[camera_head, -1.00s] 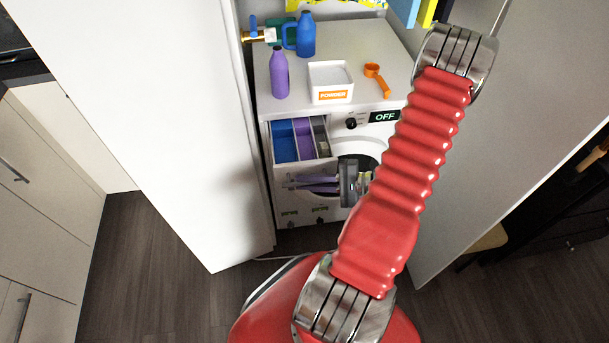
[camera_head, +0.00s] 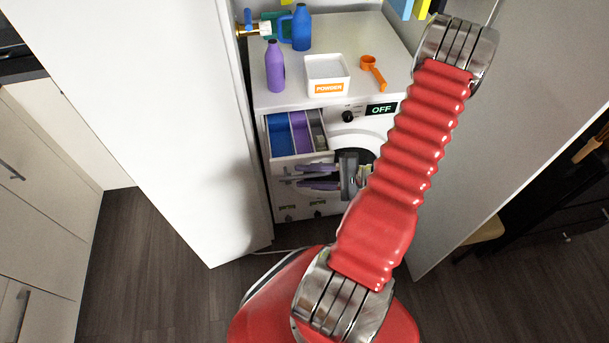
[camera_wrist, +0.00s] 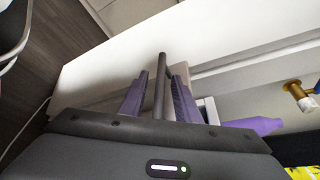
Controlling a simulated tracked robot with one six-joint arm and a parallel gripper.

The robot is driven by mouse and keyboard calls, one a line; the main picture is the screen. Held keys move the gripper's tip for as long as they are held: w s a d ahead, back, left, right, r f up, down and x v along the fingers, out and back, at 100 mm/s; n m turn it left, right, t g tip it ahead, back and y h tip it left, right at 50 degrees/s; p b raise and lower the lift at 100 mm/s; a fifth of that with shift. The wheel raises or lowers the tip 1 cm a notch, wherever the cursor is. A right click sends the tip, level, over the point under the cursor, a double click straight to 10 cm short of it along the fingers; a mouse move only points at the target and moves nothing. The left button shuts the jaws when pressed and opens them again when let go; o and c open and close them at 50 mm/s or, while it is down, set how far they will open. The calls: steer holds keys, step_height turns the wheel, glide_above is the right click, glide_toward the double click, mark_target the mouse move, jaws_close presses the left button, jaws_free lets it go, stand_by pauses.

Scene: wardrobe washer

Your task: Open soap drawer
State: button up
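The soap drawer (camera_head: 302,158) of the white washer is pulled out. Its blue, purple and grey compartments show from above in the head view. My gripper (camera_head: 298,177) is at the drawer's front, just below the compartments, with its two purple fingers apart. In the wrist view, my gripper (camera_wrist: 160,82) has one finger on each side of a grey bar-shaped handle (camera_wrist: 160,70). Gaps show between the bar and both fingers, so it does not look clamped.
On the washer top (camera_head: 352,40) stand a purple bottle (camera_head: 275,68), a blue jug (camera_head: 301,28), a white powder box (camera_head: 326,74) and an orange scoop (camera_head: 372,70). White wardrobe doors (camera_head: 150,110) flank the washer closely on both sides.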

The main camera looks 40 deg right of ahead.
steer(key=v, duration=1.3)
stand_by(0.4)
steer(key=s+a+f+m+g, duration=0.1)
steer(key=s+a+f+g, duration=0.1)
steer(key=s+a+g, duration=0.2)
steer(key=w+a+r+n+g+h, duration=0.4)
steer(key=a+r+n, duration=0.1)
steer(key=r, duration=0.3)
steer(key=w+a+r+n+g+h, duration=0.4)
steer(key=w+a+r+n+h, duration=0.1)
steer(key=r, duration=0.4)
steer(key=w+a+r+n+t, duration=0.2)
steer(key=a+r+n+t, duration=0.3)
steer(key=a+r+n, duration=0.3)
steer(key=a+r, duration=0.4)
steer(key=a, duration=0.4)
steer(key=shift+a+r, duration=0.2)
steer(key=shift+r, duration=0.05)
